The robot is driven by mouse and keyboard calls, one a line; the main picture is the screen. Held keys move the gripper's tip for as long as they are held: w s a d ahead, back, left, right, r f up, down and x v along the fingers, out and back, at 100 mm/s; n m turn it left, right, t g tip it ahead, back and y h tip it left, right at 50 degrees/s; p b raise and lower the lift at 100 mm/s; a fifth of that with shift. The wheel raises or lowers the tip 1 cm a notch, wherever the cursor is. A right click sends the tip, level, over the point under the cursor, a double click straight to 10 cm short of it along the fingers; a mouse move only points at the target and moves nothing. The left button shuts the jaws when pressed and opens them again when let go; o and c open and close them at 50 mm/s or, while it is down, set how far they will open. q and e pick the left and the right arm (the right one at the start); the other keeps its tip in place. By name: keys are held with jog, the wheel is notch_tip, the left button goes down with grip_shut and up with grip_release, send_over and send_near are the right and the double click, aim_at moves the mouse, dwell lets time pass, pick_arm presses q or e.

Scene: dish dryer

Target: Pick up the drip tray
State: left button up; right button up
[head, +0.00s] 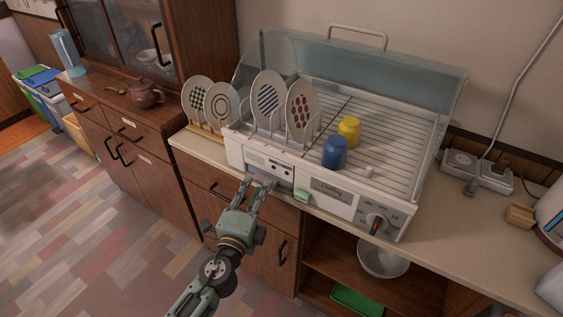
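The dish dryer (318,192) is a white unit with a raised clear lid on the counter. A grey-blue panel low on its front left (283,179), below a small display, looks like the front of the drip tray; it sits in the dryer. My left gripper (259,180) is right at this panel, reaching up from below. Its two fingers are apart, with nothing clearly held between them. Whether the fingertips touch the panel is hard to tell, and they cover part of it. My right gripper is not in view.
Patterned plates (268,100) stand in the rack, with a yellow cup (349,131) and a blue cup (335,153). A small green block (302,196) is at the dryer's front edge. A power strip (476,172) is on the right. A metal bowl (383,259) is on the shelf below.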

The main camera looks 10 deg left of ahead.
pick_arm(q)
jog(key=shift+w+f, duration=0.1)
jog(key=shift+w, duration=0.75)
jog(key=shift+s, duration=0.1)
jog(key=shift+c, duration=0.4)
grip_shut()
